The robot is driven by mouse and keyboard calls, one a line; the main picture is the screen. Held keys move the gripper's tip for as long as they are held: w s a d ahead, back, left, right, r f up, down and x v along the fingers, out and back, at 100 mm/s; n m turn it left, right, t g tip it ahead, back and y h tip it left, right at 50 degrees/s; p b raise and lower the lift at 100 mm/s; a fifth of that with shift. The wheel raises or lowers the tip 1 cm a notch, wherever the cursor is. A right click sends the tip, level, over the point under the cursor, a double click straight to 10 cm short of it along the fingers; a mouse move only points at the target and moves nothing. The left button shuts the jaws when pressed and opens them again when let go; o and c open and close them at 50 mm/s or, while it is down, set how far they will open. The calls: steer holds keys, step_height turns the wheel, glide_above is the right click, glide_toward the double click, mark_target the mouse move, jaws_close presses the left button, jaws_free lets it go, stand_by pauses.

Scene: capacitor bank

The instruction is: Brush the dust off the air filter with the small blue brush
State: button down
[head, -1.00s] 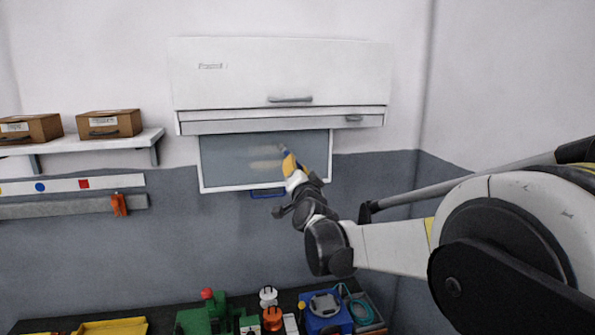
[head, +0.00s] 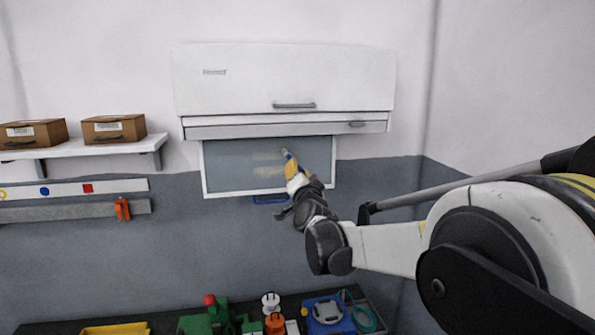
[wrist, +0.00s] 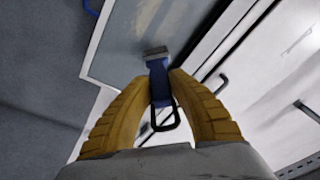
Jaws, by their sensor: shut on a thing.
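The air filter (head: 228,168) is a grey panel in a white frame, hanging from the lower edge of the white wall unit. Two pale dust streaks (head: 268,172) show on its middle. My gripper (head: 292,170) is in front of the filter, right of the streaks. In the wrist view its two yellow fingers (wrist: 160,80) are shut on the small blue brush (wrist: 158,82), whose bristle end points at the filter panel (wrist: 128,40). In the head view the brush (head: 287,155) is small; whether its bristles touch the panel is hard to tell.
The white wall unit (head: 240,85) sits directly above the filter. A shelf (head: 100,147) with two cardboard boxes is at left. The bench below holds a green machine (head: 200,325), a blue device (head: 328,312) and other items. Open space lies between bench and filter.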

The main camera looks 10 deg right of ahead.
steer(key=shift+w, duration=0.95)
steer(key=a, duration=0.2)
steer(key=shift+s+a, duration=0.15)
steer(key=shift+a, duration=0.25)
steer(key=shift+a, duration=0.1)
steer(key=shift+a+b, duration=0.35)
steer(key=shift+a, duration=1)
steer(key=shift+a, duration=0.1)
steer(key=shift+a, duration=1.4)
